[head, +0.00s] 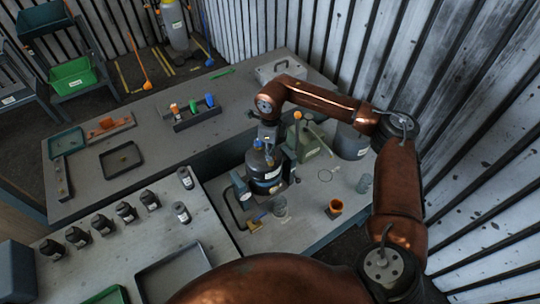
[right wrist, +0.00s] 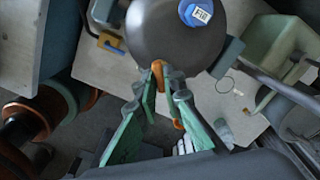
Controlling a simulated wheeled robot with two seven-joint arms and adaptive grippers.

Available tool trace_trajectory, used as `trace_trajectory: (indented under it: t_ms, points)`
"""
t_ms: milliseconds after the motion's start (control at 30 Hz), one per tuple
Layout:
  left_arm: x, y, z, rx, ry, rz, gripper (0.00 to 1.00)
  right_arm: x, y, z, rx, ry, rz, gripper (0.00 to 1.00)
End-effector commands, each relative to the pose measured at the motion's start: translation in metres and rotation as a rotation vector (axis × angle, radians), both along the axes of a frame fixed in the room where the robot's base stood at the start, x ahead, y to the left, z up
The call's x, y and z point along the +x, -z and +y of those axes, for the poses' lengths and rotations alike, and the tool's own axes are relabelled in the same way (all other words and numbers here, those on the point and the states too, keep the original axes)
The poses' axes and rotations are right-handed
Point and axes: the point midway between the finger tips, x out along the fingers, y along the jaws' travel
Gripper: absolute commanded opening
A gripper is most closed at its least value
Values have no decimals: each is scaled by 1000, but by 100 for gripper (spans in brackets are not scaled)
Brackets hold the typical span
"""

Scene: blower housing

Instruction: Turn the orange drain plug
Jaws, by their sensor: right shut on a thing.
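The blower housing (head: 266,172) stands upright on the table, dark and rounded, with a blue fill cap (head: 257,144). In the right wrist view the dark housing (right wrist: 170,38) fills the upper middle, and the blue cap (right wrist: 196,12) carries a "Fill" label. The orange drain plug (right wrist: 157,69) shows at the housing's lower edge. My right gripper (right wrist: 163,82) has its green fingers at the plug and is shut on it; the fingers cover part of it. In the head view the gripper's fingertips are hard to make out at the housing. My left gripper is not in view.
A green machine (head: 307,143) and a grey drum (head: 352,142) stand behind and right of the housing. Corrugated walls close the right side.

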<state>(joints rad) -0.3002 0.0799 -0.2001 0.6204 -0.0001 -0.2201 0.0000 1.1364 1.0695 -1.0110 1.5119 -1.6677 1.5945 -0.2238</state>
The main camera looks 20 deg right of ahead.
Motion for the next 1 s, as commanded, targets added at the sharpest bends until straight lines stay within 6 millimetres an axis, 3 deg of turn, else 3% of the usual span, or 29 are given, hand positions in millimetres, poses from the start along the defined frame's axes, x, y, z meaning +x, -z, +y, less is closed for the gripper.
trace_trajectory:
  t_ms: [500,1000]
  points:
    - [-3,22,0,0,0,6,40,1,-1,0,0,-423,-5,0]
    - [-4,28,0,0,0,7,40,1,-2,-1,-1,-569,-5,0]
